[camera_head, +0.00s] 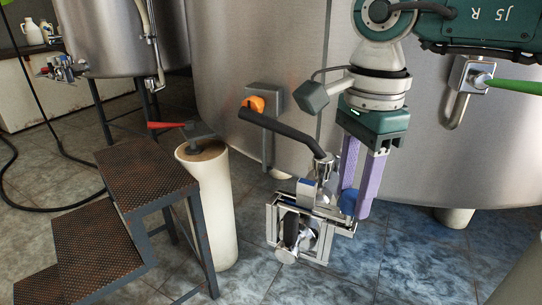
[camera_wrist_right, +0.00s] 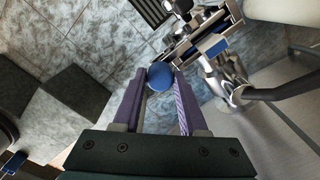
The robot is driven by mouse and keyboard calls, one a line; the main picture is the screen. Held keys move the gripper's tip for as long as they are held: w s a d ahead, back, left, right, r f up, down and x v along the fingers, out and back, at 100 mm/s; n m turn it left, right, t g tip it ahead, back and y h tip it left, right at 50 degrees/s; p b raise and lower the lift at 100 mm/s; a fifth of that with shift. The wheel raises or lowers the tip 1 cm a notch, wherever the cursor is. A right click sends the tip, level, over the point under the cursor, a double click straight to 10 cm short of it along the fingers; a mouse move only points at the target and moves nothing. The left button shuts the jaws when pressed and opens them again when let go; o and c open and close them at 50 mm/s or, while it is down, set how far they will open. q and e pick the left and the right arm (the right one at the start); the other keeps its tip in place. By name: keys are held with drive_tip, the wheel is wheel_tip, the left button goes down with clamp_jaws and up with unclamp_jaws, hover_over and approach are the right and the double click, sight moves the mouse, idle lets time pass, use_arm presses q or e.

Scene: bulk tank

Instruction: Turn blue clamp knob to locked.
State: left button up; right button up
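The blue clamp knob (camera_head: 348,201) sits on the metal valve and clamp assembly (camera_head: 303,222), low in front of the large steel tank. My right gripper (camera_head: 357,203) comes down from above with two purple fingers. In the right wrist view the round blue knob (camera_wrist_right: 160,77) lies between the fingertips (camera_wrist_right: 160,75). It fills the space between them, with no clear gap on either side, so the gripper looks shut on it. The fingers hide part of the knob in the head view. No lock marking is readable. My left gripper is not in view.
A step stool (camera_head: 145,172) and a pale post (camera_head: 214,190) with a red-handled valve stand left. Tiled floor (camera_head: 400,265) is clear at front right.

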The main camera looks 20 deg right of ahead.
sight(353, 195)
drive_tip(key=o, duration=0.4)
drive_tip(key=shift+r, duration=0.1)
wheel_tip(353, 195, up, 10)
drive_tip(key=shift+f+p, duration=0.1)
drive_tip(key=shift+p, duration=1.05)
